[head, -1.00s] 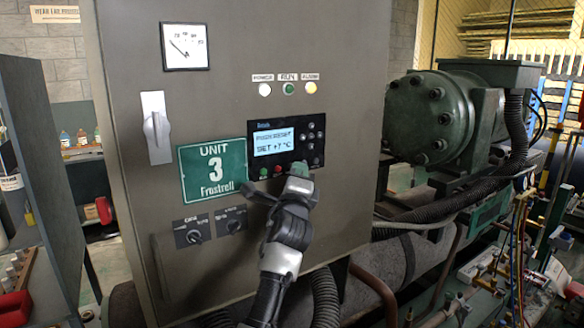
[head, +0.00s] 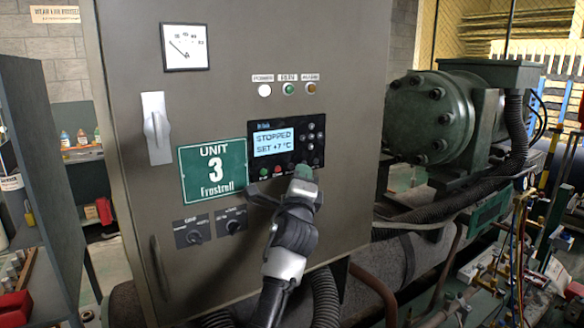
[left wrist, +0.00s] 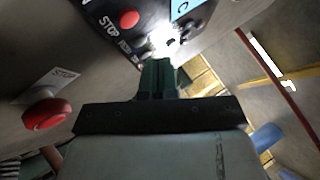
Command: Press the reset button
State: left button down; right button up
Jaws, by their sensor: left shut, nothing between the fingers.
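The controller (head: 286,143) on the grey cabinet has a lit display (head: 273,142) reading "STOPPED SET +7 °C". A green and a red button (head: 277,170) sit below it. My left gripper (head: 304,172) is shut and empty, its green fingertips at the controller's lower right edge, covering part of the bottom button row. In the left wrist view the shut fingers (left wrist: 157,72) point at the panel beside a partly visible "RESET" label (left wrist: 127,47). The red stop button (left wrist: 129,19) is beyond it. Whether the fingertips touch the reset button cannot be told. My right gripper is not in view.
A red mushroom-shaped stop knob (left wrist: 46,112) stands out from the cabinet in the left wrist view. Two rotary switches (head: 194,236) are below the "UNIT 3" sign (head: 212,172). The green compressor (head: 436,118) and hoses are to the right.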

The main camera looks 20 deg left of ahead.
pick_arm(q)
jog(key=s+d, duration=0.1)
jog(key=d, duration=0.1)
jog(key=s+d, duration=0.2)
dwell(0.4)
jog(key=shift+a+f, duration=0.1)
dwell(0.5)
